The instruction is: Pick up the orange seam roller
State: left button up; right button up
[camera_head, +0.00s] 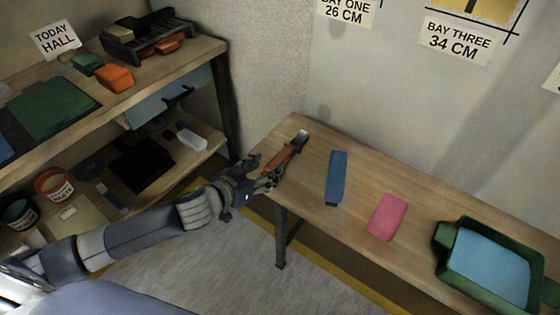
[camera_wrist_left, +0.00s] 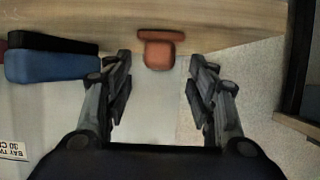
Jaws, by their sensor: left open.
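An orange-brown handled tool with a grey end, which looks like the orange seam roller (camera_head: 284,156), lies at the left end of the wall table (camera_head: 262,141). In the left wrist view the orange tool (camera_wrist_left: 158,50) shows ahead, centred between the spread fingers. My left gripper (camera_head: 264,172) is at the table's left edge, by the near end of the handle. It is open and empty in the left wrist view (camera_wrist_left: 161,70), with the tool a little beyond the fingertips. My right gripper is not in view.
On the table, a blue tool (camera_head: 337,178) lies right of the roller, then a pink block (camera_head: 387,216) and a green tray (camera_head: 447,262). A shelf unit (camera_head: 200,50) with orange and green blocks stands at left. The grey floor (camera_head: 215,252) is clear.

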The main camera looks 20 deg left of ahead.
aim_at(272, 165)
pick_arm(q)
jog(key=shift+w+d+f, duration=0.15)
jog(key=shift+w, duration=0.2)
jog(key=shift+b+x, duration=0.5)
jog(key=shift+x, duration=1.65)
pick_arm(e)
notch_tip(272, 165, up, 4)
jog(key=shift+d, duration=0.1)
pick_arm(q)
jog(key=c, duration=1.1)
